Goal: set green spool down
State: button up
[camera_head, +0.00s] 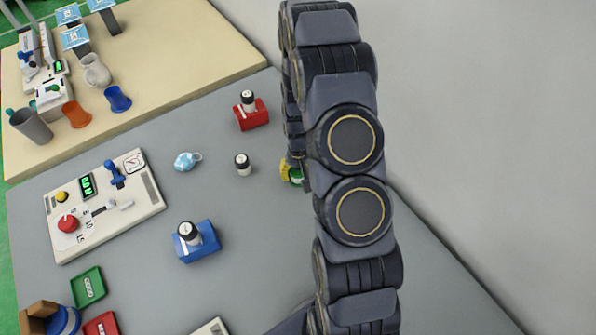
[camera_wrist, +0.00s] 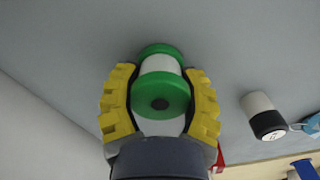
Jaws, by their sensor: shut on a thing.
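The green spool (camera_wrist: 160,95) has green end discs and a white middle. In the wrist view it sits between the yellow fingers of my gripper (camera_wrist: 160,103), which are shut on it from both sides. In the head view my gripper (camera_head: 290,173) is low at the right part of the grey table (camera_head: 270,245), mostly hidden behind my arm. Only a small green bit of the spool (camera_head: 297,176) shows there. I cannot tell whether the spool touches the table.
A white and black cylinder (camera_head: 243,163) stands left of my gripper, near a light-blue item (camera_head: 187,161). A red block (camera_head: 252,115) and a blue block (camera_head: 197,242) each bear a similar cylinder. A control panel (camera_head: 135,208) lies further left. Bare table surrounds the gripper.

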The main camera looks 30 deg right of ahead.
jog(key=o, duration=1.2)
jog(key=shift+f, duration=0.1)
notch_tip(320, 180, up, 11)
jog(key=shift+r, duration=0.75)
jog(key=s+a+r+n, duration=0.1)
jog(key=s+a+r, duration=0.4)
jog(key=s+r, duration=0.1)
jog(key=s+a+r+n+g, duration=0.1)
jog(key=s+a+r+n, duration=0.1)
jog(key=s+a+r, duration=0.3)
jog(key=s+a+r+n, duration=0.2)
jog(key=s+a+r, duration=0.2)
jog(key=s, duration=0.6)
jog(key=shift+s+a+r+g, duration=0.1)
jog(key=shift+a+r+g, duration=0.1)
jog(key=shift+r, duration=0.45)
jog(key=shift+s+a+r+g, duration=0.1)
jog(key=shift+a+r, duration=0.1)
jog(key=shift+r, duration=0.45)
